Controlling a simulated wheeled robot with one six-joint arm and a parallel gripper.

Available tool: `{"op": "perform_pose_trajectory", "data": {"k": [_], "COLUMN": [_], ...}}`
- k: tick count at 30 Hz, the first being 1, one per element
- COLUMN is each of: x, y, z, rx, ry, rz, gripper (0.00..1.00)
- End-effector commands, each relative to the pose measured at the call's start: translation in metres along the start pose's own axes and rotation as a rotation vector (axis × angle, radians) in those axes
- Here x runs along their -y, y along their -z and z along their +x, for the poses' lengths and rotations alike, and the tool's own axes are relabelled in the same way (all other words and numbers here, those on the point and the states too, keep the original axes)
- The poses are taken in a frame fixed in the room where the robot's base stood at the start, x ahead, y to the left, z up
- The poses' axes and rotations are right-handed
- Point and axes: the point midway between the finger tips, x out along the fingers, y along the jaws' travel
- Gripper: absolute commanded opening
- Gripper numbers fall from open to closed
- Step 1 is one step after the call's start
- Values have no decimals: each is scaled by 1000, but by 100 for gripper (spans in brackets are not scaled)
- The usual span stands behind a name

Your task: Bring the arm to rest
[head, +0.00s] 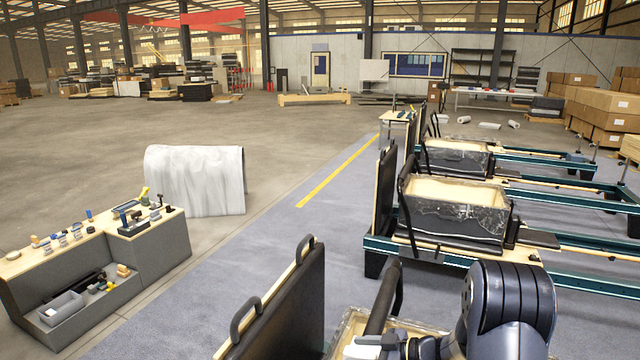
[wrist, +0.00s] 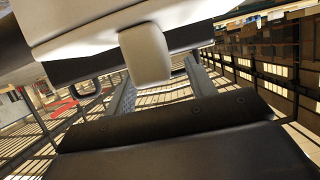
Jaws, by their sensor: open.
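My arm (head: 508,308) shows at the bottom right of the head view as a dark, rounded, folded link. Its lower part is cut off by the frame edge. In the wrist view my gripper (wrist: 160,85) shows two grey fingers standing apart, with nothing seen between them. The gripper is open and empty. A pale housing and a black panel fill much of the wrist view, and the hall behind appears tilted and upside down.
Reformers with box-topped carriages (head: 458,212) stand in a row on the right. A black upright board with handles (head: 285,315) is close at the bottom. A grey tool bench (head: 150,245) and a draped white sheet (head: 195,180) stand left. The concrete floor (head: 290,130) beyond is open.

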Motion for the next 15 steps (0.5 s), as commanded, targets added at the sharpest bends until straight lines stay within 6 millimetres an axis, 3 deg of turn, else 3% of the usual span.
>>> {"op": "perform_pose_trajectory", "data": {"k": [7,15], "x": [0,-1], "y": [-12,-11], "z": [4,-41], "rx": [0,0], "ry": [0,-5], "rz": [1,-2], "gripper": [52,52]}}
